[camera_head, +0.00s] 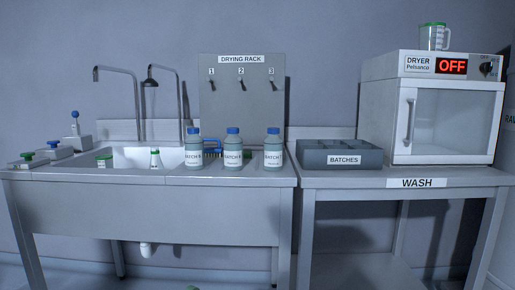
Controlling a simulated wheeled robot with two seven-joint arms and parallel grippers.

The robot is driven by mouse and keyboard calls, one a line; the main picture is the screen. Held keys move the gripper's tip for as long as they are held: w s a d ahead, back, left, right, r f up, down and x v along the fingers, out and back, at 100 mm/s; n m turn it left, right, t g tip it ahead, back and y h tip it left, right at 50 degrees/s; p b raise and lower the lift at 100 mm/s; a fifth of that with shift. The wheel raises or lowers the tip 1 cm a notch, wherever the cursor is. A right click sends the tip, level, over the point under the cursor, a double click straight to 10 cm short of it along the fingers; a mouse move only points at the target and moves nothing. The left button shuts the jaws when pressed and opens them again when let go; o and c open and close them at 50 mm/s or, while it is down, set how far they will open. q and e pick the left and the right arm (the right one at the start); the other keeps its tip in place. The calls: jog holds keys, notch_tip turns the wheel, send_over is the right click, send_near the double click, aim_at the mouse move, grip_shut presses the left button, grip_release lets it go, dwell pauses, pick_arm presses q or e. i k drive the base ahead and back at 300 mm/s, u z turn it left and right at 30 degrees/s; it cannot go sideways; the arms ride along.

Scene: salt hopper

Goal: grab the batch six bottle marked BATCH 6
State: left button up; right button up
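Three grey-green bottles with blue caps and white BATCH labels stand upright in a row on the front right part of the sink counter: a left bottle (193,153), a middle bottle (233,154) and a right bottle (273,154). The numbers on their labels are too small to read surely, so I cannot tell which is BATCH 6. The bottles stand apart from each other. Neither of my grippers shows in the head view.
A grey BATCHES tray (363,147) and a white dryer (444,108) reading OFF stand on the WASH table (408,177). A sink (133,158) with tall taps lies left of the bottles. A drying rack board (243,101) rises behind them.

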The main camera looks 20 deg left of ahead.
aim_at(233, 144)
jog(key=u, duration=0.5)
jog(key=i, duration=0.9)
jog(key=u, duration=0.85)
